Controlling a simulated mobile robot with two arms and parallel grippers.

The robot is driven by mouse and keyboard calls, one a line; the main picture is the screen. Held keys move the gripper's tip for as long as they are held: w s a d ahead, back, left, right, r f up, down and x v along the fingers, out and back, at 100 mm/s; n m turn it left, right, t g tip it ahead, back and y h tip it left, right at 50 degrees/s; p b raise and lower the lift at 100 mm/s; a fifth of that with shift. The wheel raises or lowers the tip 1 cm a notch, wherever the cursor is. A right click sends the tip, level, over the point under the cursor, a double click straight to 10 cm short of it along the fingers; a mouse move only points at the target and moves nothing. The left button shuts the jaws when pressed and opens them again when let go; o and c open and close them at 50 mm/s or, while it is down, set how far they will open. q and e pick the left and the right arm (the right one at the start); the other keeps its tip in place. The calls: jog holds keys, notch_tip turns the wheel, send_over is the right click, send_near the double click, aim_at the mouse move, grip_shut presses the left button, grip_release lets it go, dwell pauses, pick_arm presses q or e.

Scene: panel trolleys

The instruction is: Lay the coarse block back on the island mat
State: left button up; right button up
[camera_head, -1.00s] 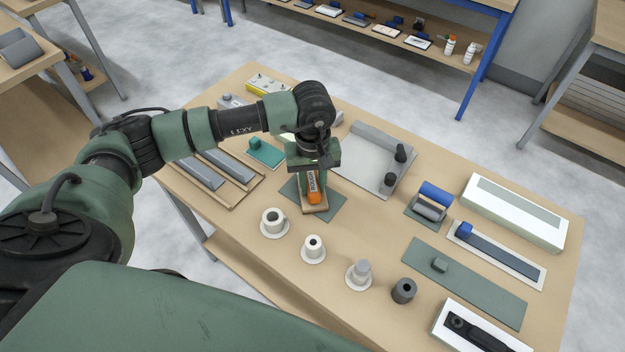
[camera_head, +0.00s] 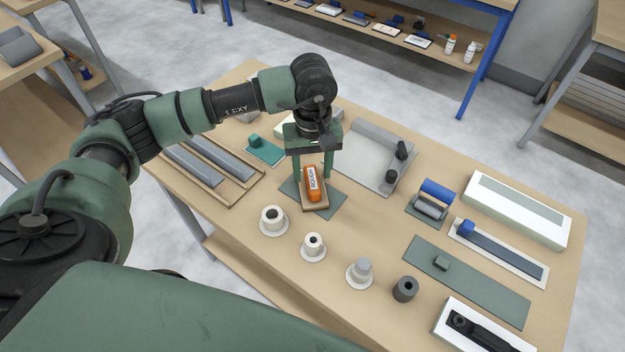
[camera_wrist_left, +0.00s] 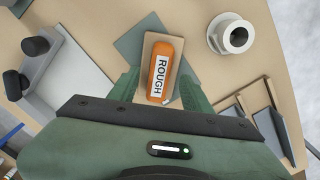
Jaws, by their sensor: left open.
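The coarse block (camera_head: 314,184), orange with a ROUGH label on a wooden base, lies flat on the grey-green island mat (camera_head: 332,204). The base's near end reaches close to the mat's front edge. Part of the mat is hidden behind the block and fingers. My right gripper is not in view.
White flanged cups (camera_head: 272,220) stand in front of the mat. A grey tray (camera_head: 368,165) with black knobs lies to the right, a teal pad (camera_head: 264,151) to the left. A long green mat (camera_head: 470,285) and a white box (camera_head: 515,212) lie farther right.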

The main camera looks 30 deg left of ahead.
aim_at(313, 179)
pick_arm(q)
notch_tip(313, 179, up, 8)
jog(key=b, duration=0.1)
jog(key=shift+b, duration=0.3)
